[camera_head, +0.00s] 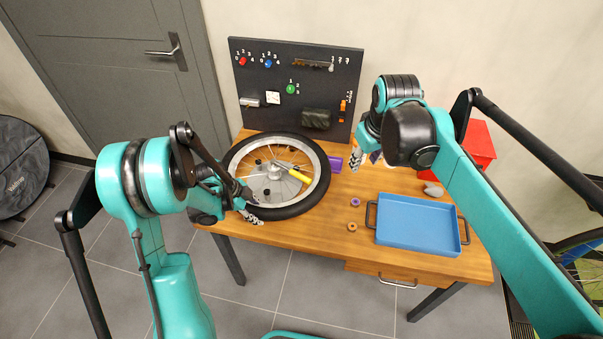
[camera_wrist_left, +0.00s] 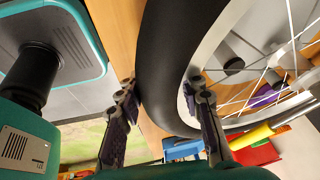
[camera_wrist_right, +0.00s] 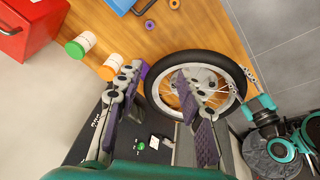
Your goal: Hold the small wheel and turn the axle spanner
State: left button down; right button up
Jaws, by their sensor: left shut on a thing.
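The small wheel (camera_head: 307,143), a black tyre on a silver rim with spokes, lies flat on the wooden table. The axle spanner (camera_head: 293,172), with a yellow handle, lies across the wheel near its hub; its yellow handle also shows in the left wrist view (camera_wrist_left: 250,137). My left gripper (camera_head: 247,204) is shut on the near edge of the wheel, one finger on each side of the tyre (camera_wrist_left: 165,70). My right gripper (camera_head: 360,152) is open and empty, up to the right of the wheel. In the right wrist view its finger covers part of the wheel (camera_wrist_right: 158,92).
A blue tray (camera_head: 418,224) stands on the right of the table, with small rings (camera_head: 352,227) beside it. A red box (camera_head: 478,146) is at the back right. A black tool board (camera_head: 296,91) stands behind the wheel. A purple object (camera_head: 335,163) lies beside the tyre.

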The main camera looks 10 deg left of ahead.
jog(key=w+a+f+n+g, duration=0.1)
jog(key=w+a+f+n, duration=0.15)
jog(key=w+a, duration=0.45)
jog(key=n+g+h, duration=0.1)
jog(key=n+g, duration=0.1)
jog(key=n, duration=0.2)
send_near(302, 176)
jog(key=shift+m, duration=0.25)
jog(key=f, duration=0.8)
jog(key=shift+w+f, duration=0.2)
jog(key=shift+f, duration=0.2)
grip_shut()
